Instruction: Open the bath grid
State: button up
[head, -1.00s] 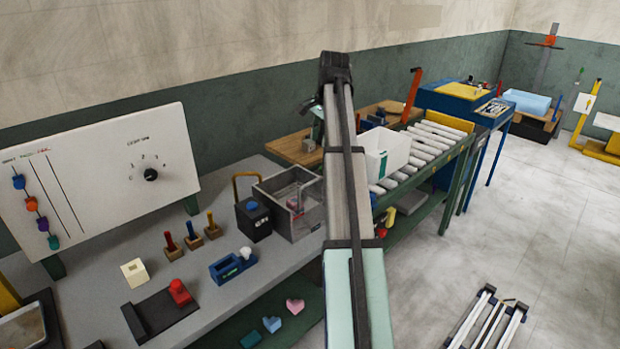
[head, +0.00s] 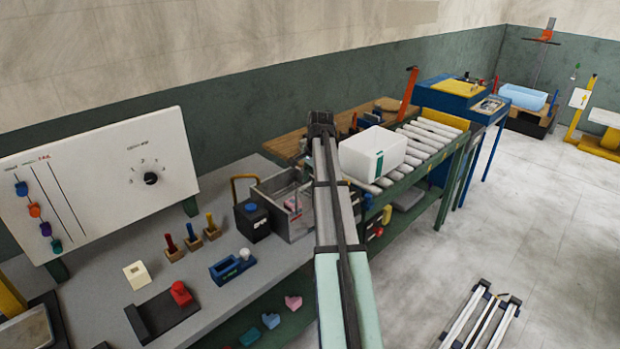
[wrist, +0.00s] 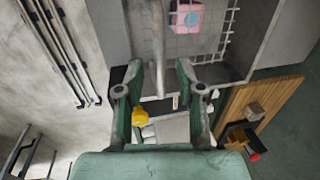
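The bath (head: 270,191) is a grey metal box on the bench, left of my arm in the head view. In the wrist view, its wire grid (wrist: 212,45) spans the top, with a pink and blue block (wrist: 186,17) at the grid. A grey bar (wrist: 157,45) runs down from the top beside the grid and ends between my fingers. My gripper (wrist: 158,66) is open, its two green fingers either side of the bar with gaps. Whether they touch it I cannot tell. My arm hides the gripper in the head view.
A white bin (head: 373,153) sits on the roller conveyor (head: 425,148) to the right. Pegs (head: 191,236) and a blue holder (head: 232,267) stand in front. A white board (head: 110,180) is at left.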

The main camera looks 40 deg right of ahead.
jog(key=shift+f, duration=0.2)
grip_shut()
